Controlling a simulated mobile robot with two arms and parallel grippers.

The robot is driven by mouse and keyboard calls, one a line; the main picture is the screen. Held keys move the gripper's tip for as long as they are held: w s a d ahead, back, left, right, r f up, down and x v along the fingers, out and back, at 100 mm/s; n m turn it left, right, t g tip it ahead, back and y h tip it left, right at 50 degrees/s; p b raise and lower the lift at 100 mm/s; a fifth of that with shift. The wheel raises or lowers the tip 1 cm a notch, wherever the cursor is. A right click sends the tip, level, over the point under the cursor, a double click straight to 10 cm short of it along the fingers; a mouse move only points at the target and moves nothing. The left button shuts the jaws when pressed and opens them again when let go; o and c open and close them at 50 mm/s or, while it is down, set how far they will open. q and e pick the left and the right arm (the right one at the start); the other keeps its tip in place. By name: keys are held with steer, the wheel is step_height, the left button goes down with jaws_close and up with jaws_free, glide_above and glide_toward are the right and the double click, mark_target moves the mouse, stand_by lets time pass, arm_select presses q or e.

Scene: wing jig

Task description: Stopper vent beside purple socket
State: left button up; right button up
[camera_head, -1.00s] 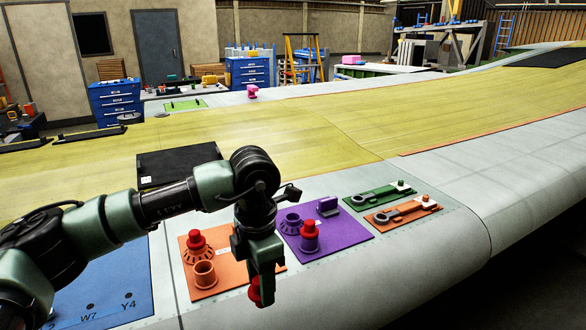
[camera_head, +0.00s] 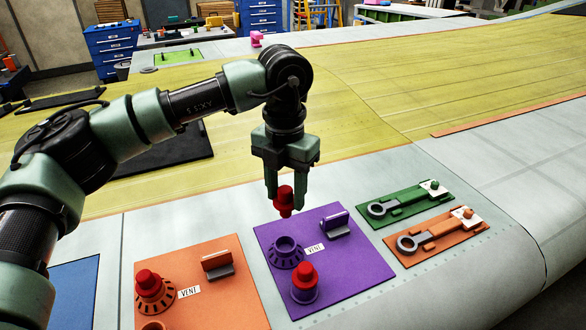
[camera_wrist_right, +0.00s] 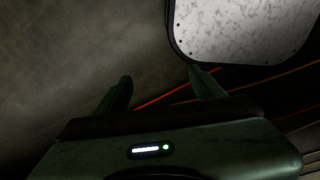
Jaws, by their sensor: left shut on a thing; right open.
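My left gripper (camera_head: 285,192) is shut on a red stopper (camera_head: 285,203), held upright in the air above the back of the purple panel (camera_head: 272,224). Below it on that panel is the purple slotted vent (camera_head: 286,251), open on top, with a "VENT" label (camera_head: 315,249) beside it. In front of the vent, a purple socket (camera_head: 304,296) has another red stopper (camera_head: 304,274) on it. The held stopper is apart from the vent. My right gripper (camera_wrist_right: 165,86) is open and empty in the right wrist view, away from the panels.
The orange panel (camera_head: 235,301) at left bears a vent (camera_head: 155,301) topped by a red stopper (camera_head: 147,279). A purple bracket (camera_head: 336,224) stands right of the purple vent. Green (camera_head: 385,208) and orange (camera_head: 420,242) latch plates lie further right.

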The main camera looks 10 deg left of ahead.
mark_target(284, 206)
arm_select(q)
steer(key=s, duration=0.1)
steer(key=s+b, duration=0.1)
steer(key=shift+s+f, duration=0.4)
steer(key=shift+w+f+b, duration=0.2)
steer(key=shift+f+b, duration=0.05)
steer(key=shift+f, duration=0.35)
steer(key=shift+w+f+b, duration=0.2)
steer(key=shift+f+b, duration=0.05)
steer(key=shift+f, duration=0.3)
steer(key=f+b, duration=0.2)
steer(key=shift+w+f, duration=0.2)
steer(key=shift+f, duration=0.2)
steer(key=shift+s+f, duration=0.1)
steer(key=shift+f, duration=0.05)
arm_select(e)
steer(key=s+f, duration=0.4)
steer(key=s, duration=0.1)
steer(key=shift+f, duration=0.15)
steer(key=shift+a, duration=0.1)
arm_select(q)
steer(key=shift+f+b, duration=0.2)
steer(key=shift+b, duration=0.25)
arm_select(e)
steer(key=shift+w+f, duration=0.25)
steer(key=shift+f, duration=0.1)
